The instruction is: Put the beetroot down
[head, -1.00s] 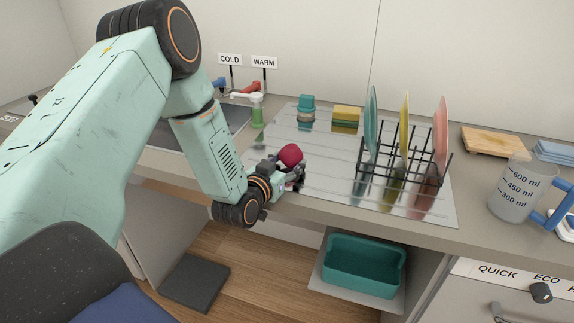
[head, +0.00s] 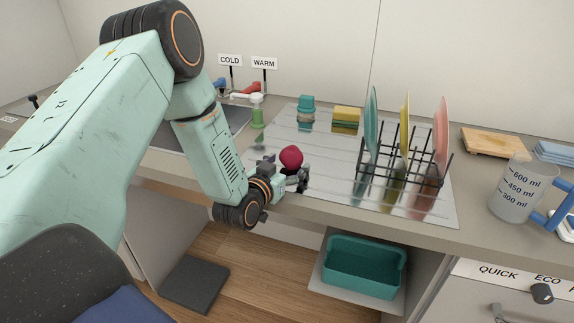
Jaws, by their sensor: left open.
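The beetroot (head: 291,157) is a dark red round thing at the front left of the shiny metal drainboard (head: 320,150). My left gripper (head: 287,173) comes in from the left, low over the drainboard's front edge. Its jaws are open, with the beetroot between or just beyond the fingertips. The lower part of the beetroot is partly hidden by the fingers, so I cannot tell whether they touch it. My right gripper is not in view.
A dish rack (head: 398,165) with several upright plates stands right of the beetroot. A teal-topped item (head: 306,104), a yellow sponge (head: 347,114) and a green bottle (head: 257,112) stand behind. A measuring jug (head: 518,190) is far right. Drainboard between beetroot and rack is clear.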

